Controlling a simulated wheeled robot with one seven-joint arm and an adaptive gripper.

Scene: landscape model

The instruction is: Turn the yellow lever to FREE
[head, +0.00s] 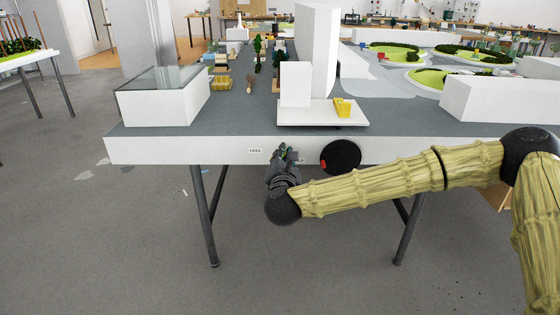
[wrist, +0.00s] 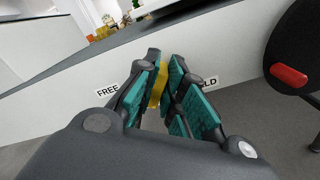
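The yellow lever (wrist: 158,86) is on the white front panel of the table, between the FREE label (wrist: 107,92) on the left and a label ending in "LD" (wrist: 210,82) on the right, its start hidden by a finger. My gripper (wrist: 163,70) has its teal-padded fingers on both sides of the lever, closed in on it. The lever looks nearly upright in the wrist view, and its ends are partly hidden by the fingers. In the head view my gripper (head: 286,155) is at the panel, just right of the FREE label (head: 255,150), and hides the lever.
A black disc (head: 340,157) with a red handle (wrist: 289,75) is on the panel right of my gripper. White model blocks (head: 296,84) and a glass-topped box (head: 160,100) stand on the tabletop above. Floor below the panel is clear between the table legs.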

